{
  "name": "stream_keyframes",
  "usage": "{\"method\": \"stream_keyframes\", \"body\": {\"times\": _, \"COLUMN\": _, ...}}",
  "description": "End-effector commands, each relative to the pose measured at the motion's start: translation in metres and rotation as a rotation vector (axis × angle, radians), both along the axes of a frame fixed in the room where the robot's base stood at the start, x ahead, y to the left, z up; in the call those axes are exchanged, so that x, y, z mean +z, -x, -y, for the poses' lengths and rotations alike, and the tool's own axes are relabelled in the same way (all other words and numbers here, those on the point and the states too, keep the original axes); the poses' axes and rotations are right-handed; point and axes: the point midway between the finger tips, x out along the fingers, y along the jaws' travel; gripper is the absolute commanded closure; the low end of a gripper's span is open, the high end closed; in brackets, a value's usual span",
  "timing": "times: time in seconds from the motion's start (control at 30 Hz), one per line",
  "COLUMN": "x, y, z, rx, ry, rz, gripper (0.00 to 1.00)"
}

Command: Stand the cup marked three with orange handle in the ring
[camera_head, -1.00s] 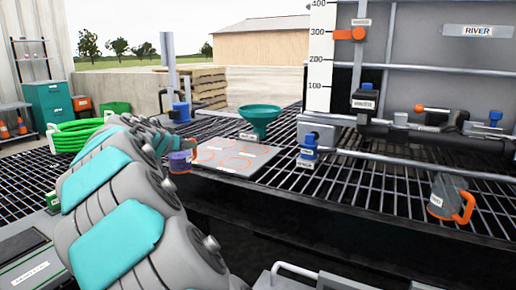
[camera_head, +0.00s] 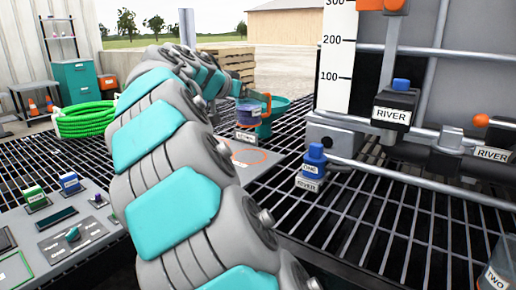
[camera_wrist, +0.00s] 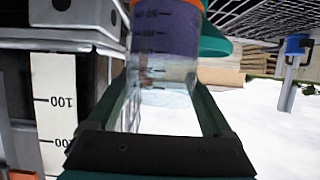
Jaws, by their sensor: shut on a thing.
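The held cup (camera_head: 247,113) is clear with purple contents and an orange handle (camera_head: 267,106). In the wrist view the cup (camera_wrist: 165,45) shows graduation marks and an orange band at the picture's top edge. My gripper (camera_wrist: 165,85) is shut on it, a teal finger on each side. I cannot read a three on it. In the head view the cup is above the far part of a grey board (camera_head: 243,172), in front of a teal funnel. An orange ring outline (camera_head: 250,157) shows on the board; my arm hides the board's left part.
The teal funnel (camera_head: 278,108) stands close behind the cup. A blue-capped valve (camera_head: 314,160) and pipework stand to the right, by a white scale (camera_head: 336,62). A cup marked TWO (camera_head: 495,276) is at the lower right edge. The grating between is clear.

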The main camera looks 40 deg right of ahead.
Motion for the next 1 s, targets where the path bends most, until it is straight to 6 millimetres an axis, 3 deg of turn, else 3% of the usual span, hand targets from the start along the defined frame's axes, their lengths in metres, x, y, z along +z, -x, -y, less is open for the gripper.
{"method": "stream_keyframes", "body": {"times": 0.33, "x": -0.050, "y": 0.002, "z": 0.001, "rx": -0.006, "ry": 0.000, "rz": -0.005, "gripper": 0.95}}
{"method": "stream_keyframes", "body": {"times": 0.57, "x": -0.065, "y": 0.000, "z": 0.000, "rx": -0.001, "ry": 0.000, "rz": 0.000, "gripper": 0.95}}
{"method": "stream_keyframes", "body": {"times": 0.8, "x": -0.095, "y": 0.001, "z": 0.000, "rx": -0.003, "ry": 0.001, "rz": -0.003, "gripper": 0.95}}
{"method": "stream_keyframes", "body": {"times": 1.0, "x": -0.098, "y": 0.001, "z": 0.000, "rx": -0.001, "ry": 0.001, "rz": 0.001, "gripper": 0.95}}
